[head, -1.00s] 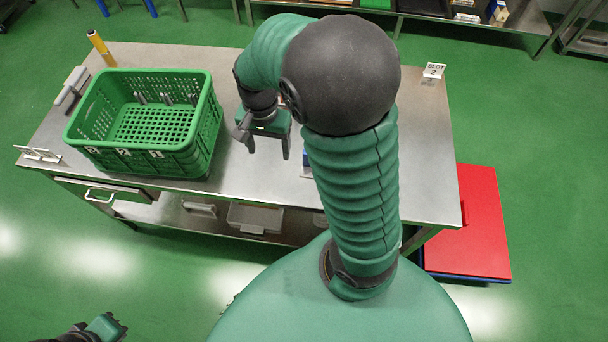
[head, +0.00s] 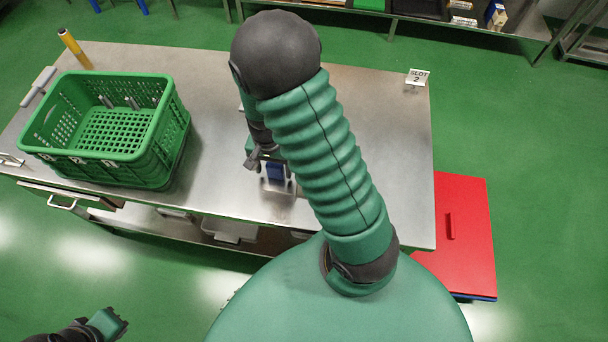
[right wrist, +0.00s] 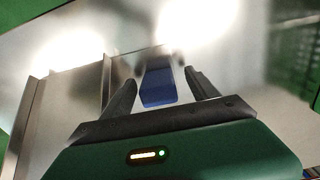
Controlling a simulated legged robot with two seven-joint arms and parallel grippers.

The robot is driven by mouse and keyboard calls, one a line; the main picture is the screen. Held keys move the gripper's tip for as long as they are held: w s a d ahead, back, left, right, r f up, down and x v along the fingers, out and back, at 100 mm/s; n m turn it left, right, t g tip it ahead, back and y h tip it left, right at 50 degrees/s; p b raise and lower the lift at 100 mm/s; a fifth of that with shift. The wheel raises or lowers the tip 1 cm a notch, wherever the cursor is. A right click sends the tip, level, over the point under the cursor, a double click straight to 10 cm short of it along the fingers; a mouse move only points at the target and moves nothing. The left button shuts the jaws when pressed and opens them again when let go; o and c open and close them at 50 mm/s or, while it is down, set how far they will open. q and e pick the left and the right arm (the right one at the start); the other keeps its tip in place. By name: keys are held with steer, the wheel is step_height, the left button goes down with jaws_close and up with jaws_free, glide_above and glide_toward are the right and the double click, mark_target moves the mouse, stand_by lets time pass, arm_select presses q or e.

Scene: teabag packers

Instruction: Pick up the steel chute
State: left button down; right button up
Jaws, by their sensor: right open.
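The steel chute shows in part in the right wrist view as a shiny channel with raised walls (right wrist: 72,98), left of a blue block (right wrist: 158,87) that looks like its grip. In the head view the blue block (head: 276,171) is near the table's front edge, with bare steel beside it; my right arm hides the rest. My right gripper (head: 268,165) is open over the block. In the right wrist view its fingers (right wrist: 160,92) stand either side of the block, with gaps showing. My left gripper (head: 117,322) is low at the left, away from the table; its jaws are unclear.
A green crate (head: 170,150) holding several metal pieces stands on the left of the steel table (head: 375,125). A yellow cylinder (head: 74,48) stands behind it. A slot 2 sign (head: 416,77) is at the back right. A red lid (head: 465,235) lies beyond the right edge.

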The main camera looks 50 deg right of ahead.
steer(key=shift+d+f, duration=0.25)
steer(key=shift+f, duration=0.5)
steer(key=shift+d+f, duration=0.3)
steer(key=shift+d, duration=0.3)
steer(key=shift+c, duration=0.3)
steer(key=shift+a+r, duration=0.25)
steer(key=shift+a, duration=0.45)
steer(key=c, duration=1)
steer(key=shift+d, duration=0.1)
steer(key=c, duration=0.4)
arm_select(q)
steer(key=shift+d, duration=0.65)
arm_select(e)
steer(key=shift+d+f, duration=0.1)
steer(key=shift+d, duration=0.15)
jaws_close()
